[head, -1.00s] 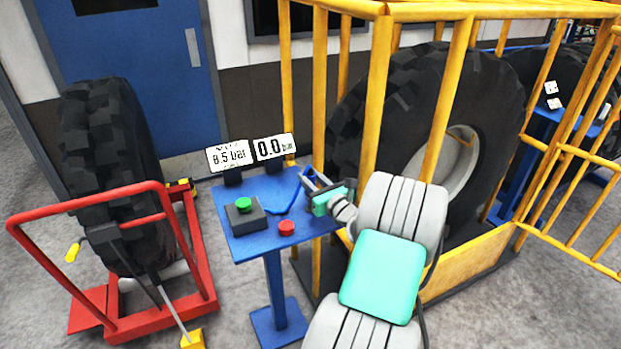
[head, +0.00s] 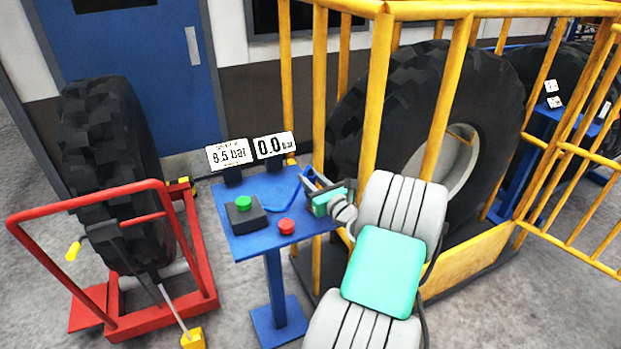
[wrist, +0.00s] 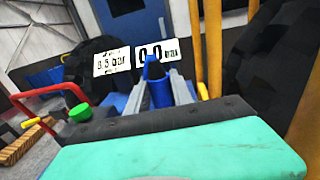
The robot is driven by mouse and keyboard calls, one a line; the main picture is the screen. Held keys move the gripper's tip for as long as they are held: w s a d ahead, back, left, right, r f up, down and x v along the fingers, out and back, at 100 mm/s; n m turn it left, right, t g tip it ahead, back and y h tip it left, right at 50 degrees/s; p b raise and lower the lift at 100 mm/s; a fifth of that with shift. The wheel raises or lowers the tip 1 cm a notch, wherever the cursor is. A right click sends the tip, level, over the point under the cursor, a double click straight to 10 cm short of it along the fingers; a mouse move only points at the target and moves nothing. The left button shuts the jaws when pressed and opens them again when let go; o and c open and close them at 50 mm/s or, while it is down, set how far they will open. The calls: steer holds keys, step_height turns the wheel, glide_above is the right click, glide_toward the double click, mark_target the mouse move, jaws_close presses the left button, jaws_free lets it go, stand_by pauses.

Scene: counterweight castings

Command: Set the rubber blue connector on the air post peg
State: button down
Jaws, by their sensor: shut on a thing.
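The blue connector (wrist: 159,92) is a blue rubber piece with a loop at its top, held between the two grey fingers of my gripper (wrist: 157,82) in the wrist view. In the head view, my gripper (head: 311,180) is over the right back corner of the blue air post table (head: 258,239), with the blue connector (head: 308,172) small at its fingertips. A thin blue hose (head: 287,205) curves from near the connector across the table top. I cannot make out the peg in either view.
On the table are a dark box with a green button (head: 244,203), a red button (head: 286,226) and displays reading 8.5 bar (head: 229,154) and 0.0 bar (head: 274,145). A yellow cage (head: 375,110) with a large tyre stands close right; a red tyre stand (head: 202,255) is left.

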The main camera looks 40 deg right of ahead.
steer(key=shift+f+b, duration=0.75)
steer(key=shift+f, duration=0.65)
steer(key=c, duration=1)
jaws_free()
steer(key=shift+c, duration=0.2)
steer(key=s, duration=0.2)
steer(key=s+a, duration=0.1)
steer(key=s, duration=0.2)
steer(key=s+b, duration=0.1)
steer(key=s, duration=0.1)
steer(key=shift+s+a, duration=0.25)
steer(key=shift+s, duration=0.1)
